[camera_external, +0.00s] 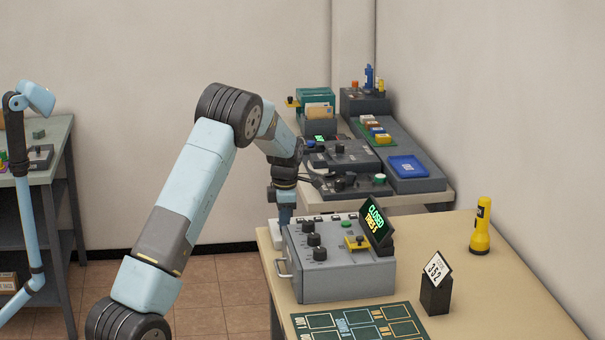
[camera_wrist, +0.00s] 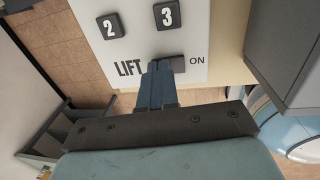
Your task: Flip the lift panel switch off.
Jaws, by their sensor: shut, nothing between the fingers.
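The white lift panel (camera_wrist: 188,40) shows in the wrist view with the word LIFT, dark buttons numbered 2 and 3, and an ON label at right. A dark switch (camera_wrist: 178,63) sits beside the ON label, partly hidden behind my fingertips. My gripper (camera_wrist: 157,66) is shut and empty, with its blue fingers over the panel between LIFT and ON. I cannot tell whether they touch the switch. In the external view, my gripper (camera_external: 285,218) points down at the table's far left corner, by the panel's white edge (camera_external: 272,233). The switch cannot be made out there.
A grey control box (camera_external: 345,280) with black knobs stands close in front of the panel. A yellow flashlight (camera_external: 481,228) stands farther right. The table's right part is mostly clear.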

